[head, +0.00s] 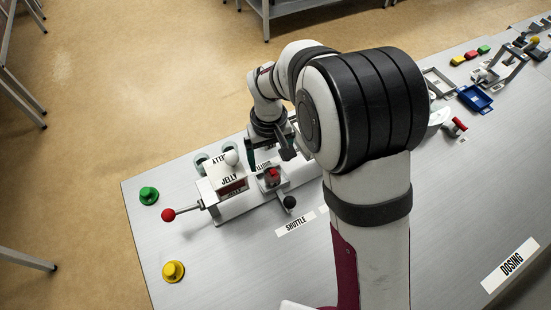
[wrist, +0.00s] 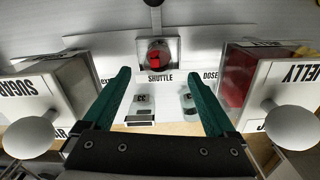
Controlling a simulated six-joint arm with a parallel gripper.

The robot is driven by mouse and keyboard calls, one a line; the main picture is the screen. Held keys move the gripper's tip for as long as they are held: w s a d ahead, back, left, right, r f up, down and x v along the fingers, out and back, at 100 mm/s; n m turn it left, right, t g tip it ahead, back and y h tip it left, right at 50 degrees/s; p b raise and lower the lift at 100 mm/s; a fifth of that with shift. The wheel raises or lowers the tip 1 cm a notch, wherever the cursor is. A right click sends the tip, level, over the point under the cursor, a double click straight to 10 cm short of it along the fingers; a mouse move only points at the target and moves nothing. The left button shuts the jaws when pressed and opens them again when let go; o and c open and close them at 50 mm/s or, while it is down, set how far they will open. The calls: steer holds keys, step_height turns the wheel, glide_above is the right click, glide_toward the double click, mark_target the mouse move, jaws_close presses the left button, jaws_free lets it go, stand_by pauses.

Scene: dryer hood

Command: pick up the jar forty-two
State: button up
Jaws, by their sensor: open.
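My gripper (wrist: 158,74) shows two green fingers spread wide in the wrist view, with nothing held between them. Beyond them is the shuttle's cup with a red-filled jar (wrist: 158,58), above the word SHUTTLE. Lower between the fingers are two small labelled items, a left one (wrist: 142,98) and a right one (wrist: 187,99); their numbers are too small to read surely. I cannot tell which thing is jar forty-two. In the head view the red item (head: 272,175) sits in the shuttle, just in front of my gripper (head: 268,153), which my arm partly hides.
A JELLY box (head: 230,182) with a white knob stands left of the shuttle; it also shows at right in the wrist view (wrist: 238,75), with another knobbed box (wrist: 70,85) opposite.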

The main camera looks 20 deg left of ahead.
mark_target(272, 169)
step_height(272, 169, down, 6)
steer(key=shift+d, duration=0.15)
steer(key=shift+r, duration=0.1)
jaws_close()
stand_by(0.3)
